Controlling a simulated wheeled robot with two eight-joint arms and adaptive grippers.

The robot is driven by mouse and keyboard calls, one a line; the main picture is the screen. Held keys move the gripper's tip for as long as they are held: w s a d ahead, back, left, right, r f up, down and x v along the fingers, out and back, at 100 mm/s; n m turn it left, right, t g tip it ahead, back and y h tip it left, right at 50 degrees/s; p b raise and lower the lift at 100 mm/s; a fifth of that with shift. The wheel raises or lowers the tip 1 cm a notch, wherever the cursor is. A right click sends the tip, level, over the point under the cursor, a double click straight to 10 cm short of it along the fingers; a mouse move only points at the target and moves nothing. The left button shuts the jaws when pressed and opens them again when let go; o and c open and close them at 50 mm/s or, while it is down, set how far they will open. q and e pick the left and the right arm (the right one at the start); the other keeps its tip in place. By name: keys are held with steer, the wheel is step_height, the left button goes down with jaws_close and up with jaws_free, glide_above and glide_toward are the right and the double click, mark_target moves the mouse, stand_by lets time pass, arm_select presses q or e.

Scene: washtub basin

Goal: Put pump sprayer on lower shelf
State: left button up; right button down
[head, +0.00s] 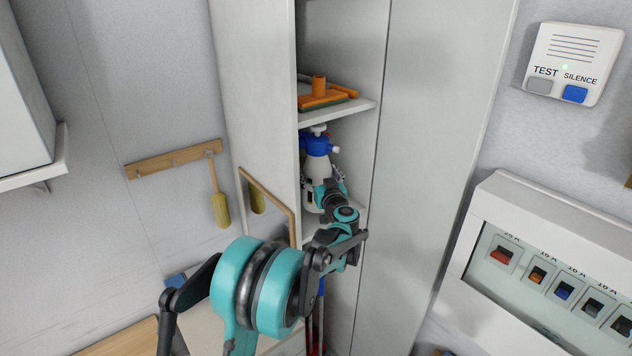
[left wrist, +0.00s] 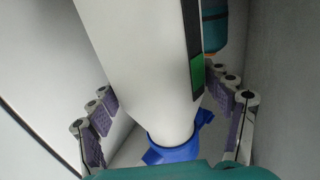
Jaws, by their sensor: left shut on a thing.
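The pump sprayer (head: 313,170) has a white body and a blue head with a pale knob on top. It stands about upright inside the tall cabinet, in the bay between the shelf with the orange tool and the lower shelf (head: 350,212). My left gripper (head: 325,188) is shut on the sprayer's body from the front. In the left wrist view the white body (left wrist: 145,60) and its blue part (left wrist: 175,150) lie between the padded fingers. My arm hides part of the sprayer's base and the shelf, so I cannot tell whether they touch. My right gripper is not in view.
An orange tool (head: 325,92) lies on the shelf above (head: 345,111), close over the sprayer. The cabinet's side walls are near on both sides. A teal cylinder (left wrist: 214,30) shows behind the sprayer. A wall rack (head: 172,160) with a hanging yellow brush (head: 221,207) is at left.

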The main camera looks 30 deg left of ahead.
arm_select(q)
steer(key=shift+w+a+f, duration=0.15)
steer(key=shift+a, duration=0.35)
step_height(320, 180, down, 3)
steer(key=shift+w+f, duration=0.1)
steer(key=shift+f, duration=0.05)
steer(key=shift+d, duration=0.1)
steer(key=shift+f, duration=0.1)
steer(key=o, duration=1.9)
steer(key=shift+c, duration=0.2)
